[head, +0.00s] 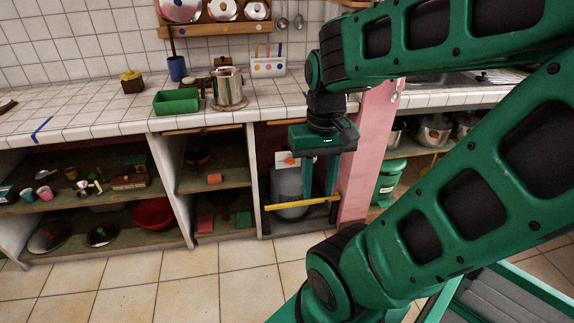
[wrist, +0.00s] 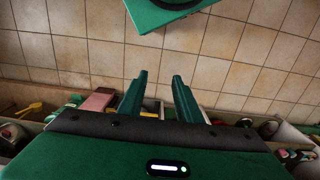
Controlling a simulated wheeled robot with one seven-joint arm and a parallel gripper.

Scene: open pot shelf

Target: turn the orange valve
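The orange valve (head: 291,160) shows in the head view as a small orange part against a white plate, in the open bay under the counter, above a grey cylinder (head: 287,188). My gripper (head: 319,193) hangs in front of this bay, just right of the valve in the picture, with its fingers pointing down. The fingers are apart with nothing between them. In the wrist view the two green fingers (wrist: 160,76) also stand apart, with floor tiles beyond. I cannot make out the valve in the wrist view. The depth gap between gripper and valve is unclear.
A yellow bar (head: 300,203) crosses the front of the bay low down. A pink post (head: 368,150) stands close on the right. Shelves with bowls and cups lie left. A pot (head: 229,88) and green tray (head: 177,101) stand on the counter. The tiled floor (head: 130,275) in front is clear.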

